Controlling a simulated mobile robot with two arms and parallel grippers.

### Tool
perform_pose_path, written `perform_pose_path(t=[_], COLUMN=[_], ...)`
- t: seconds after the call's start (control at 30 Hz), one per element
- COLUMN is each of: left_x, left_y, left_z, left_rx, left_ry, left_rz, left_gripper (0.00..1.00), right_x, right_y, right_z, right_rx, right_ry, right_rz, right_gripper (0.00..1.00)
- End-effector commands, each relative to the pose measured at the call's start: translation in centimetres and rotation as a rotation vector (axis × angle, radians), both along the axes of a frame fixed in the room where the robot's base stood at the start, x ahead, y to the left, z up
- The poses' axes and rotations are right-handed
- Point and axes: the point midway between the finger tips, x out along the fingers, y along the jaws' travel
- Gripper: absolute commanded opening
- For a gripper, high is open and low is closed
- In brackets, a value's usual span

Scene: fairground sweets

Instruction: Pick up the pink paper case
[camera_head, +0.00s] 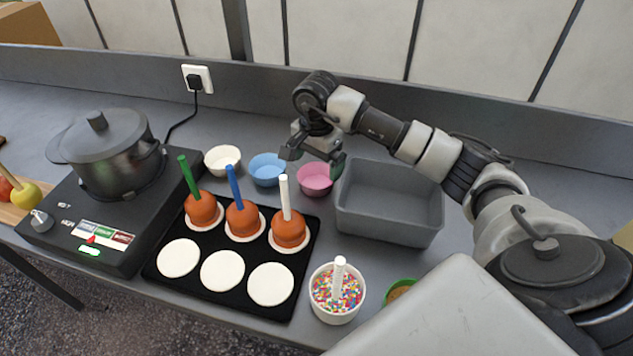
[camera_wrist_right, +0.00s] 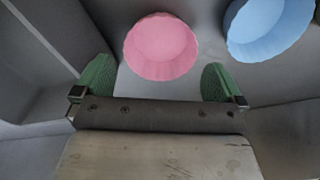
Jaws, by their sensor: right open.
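The pink paper case (camera_head: 315,179) stands upright on the grey counter, between the blue paper case (camera_head: 267,169) and the grey bin. In the right wrist view the pink case (camera_wrist_right: 161,47) looks empty and lies ahead of and between the two green fingertips. My right gripper (camera_head: 312,158) is open and empty, just above and behind the pink case in the head view. In the right wrist view its fingers (camera_wrist_right: 157,82) are spread wide, and I see no contact with the case. My left gripper is in neither view.
The grey bin (camera_head: 389,226) stands close right of the pink case. A white case (camera_head: 222,159) is left of the blue one. A black tray (camera_head: 206,286) with three sticked apples is in front. A hob (camera_head: 59,229) with a pot and a sprinkles cup (camera_head: 322,315) stand nearby.

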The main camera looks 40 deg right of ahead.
Motion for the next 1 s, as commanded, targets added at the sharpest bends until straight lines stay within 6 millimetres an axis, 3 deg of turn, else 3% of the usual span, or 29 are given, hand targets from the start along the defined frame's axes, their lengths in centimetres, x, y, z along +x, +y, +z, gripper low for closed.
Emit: perform_pose_path(t=[0.33,0.67,0.9,1.0], left_x=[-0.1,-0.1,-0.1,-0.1], left_y=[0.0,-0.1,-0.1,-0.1], left_z=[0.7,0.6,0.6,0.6], left_rx=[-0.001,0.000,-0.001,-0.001], left_ry=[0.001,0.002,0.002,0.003], left_rz=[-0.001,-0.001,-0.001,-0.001], left_gripper=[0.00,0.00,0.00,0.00], right_x=[0.0,0.0,0.0,0.0], right_y=[0.0,0.0,0.0,0.0], right_z=[-4.7,-5.4,-5.4,-5.3], right_rx=[0.000,-0.001,-0.001,-0.001], right_ry=[0.002,-0.001,-0.001,-0.001], right_rz=[0.000,0.000,0.000,0.000], right_gripper=[1.00,1.00,0.63,0.63])
